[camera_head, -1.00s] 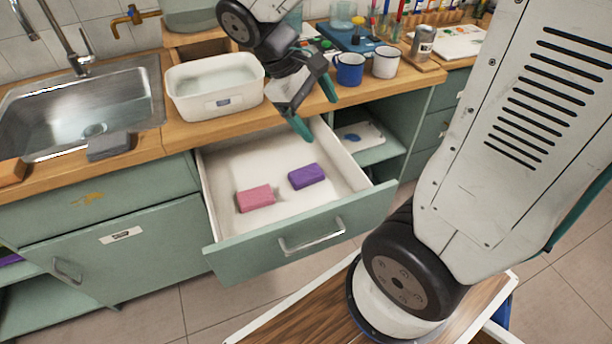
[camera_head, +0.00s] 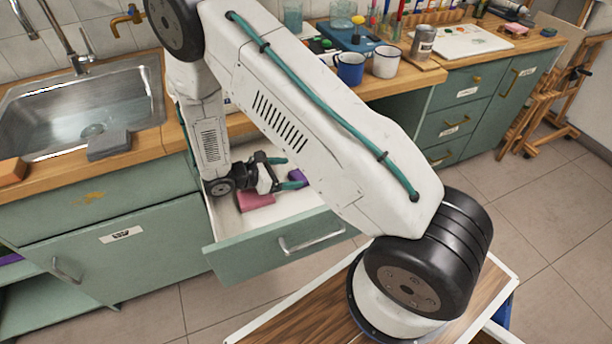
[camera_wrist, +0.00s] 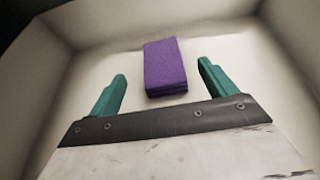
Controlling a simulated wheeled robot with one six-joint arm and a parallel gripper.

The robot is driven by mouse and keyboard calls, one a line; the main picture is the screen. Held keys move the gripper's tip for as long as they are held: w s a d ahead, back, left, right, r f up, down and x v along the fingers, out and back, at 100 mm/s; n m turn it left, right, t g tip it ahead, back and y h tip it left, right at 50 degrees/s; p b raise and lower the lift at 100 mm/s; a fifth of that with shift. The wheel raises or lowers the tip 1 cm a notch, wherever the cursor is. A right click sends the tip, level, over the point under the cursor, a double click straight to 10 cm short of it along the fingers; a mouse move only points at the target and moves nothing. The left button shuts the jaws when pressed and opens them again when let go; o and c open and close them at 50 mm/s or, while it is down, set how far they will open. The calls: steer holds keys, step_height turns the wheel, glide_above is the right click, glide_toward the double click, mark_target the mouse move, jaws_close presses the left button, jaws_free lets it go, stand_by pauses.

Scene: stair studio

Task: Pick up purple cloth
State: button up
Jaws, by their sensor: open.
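The purple cloth (camera_wrist: 165,66) is a small folded block lying on the white floor of the open drawer. In the wrist view it sits between and slightly beyond the two green fingertips of my gripper (camera_wrist: 162,82), with clear gaps on both sides. My gripper is open and not touching it. In the head view only part of the purple cloth (camera_head: 297,175) shows; my arm hides the rest. My gripper (camera_head: 291,173) is low inside the drawer beside it there.
A pink folded cloth (camera_head: 255,200) lies in the drawer, left of the purple one. The drawer front (camera_head: 270,240) and its pale side walls surround the work area. A sink (camera_head: 85,110), a grey block (camera_head: 109,145) and mugs (camera_head: 350,68) are on the counter above.

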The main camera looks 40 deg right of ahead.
mark_target(306, 176)
steer(key=x, duration=0.8)
steer(key=shift+a+f, duration=0.1)
steer(key=shift+a, duration=0.05)
steer(key=c, duration=1)
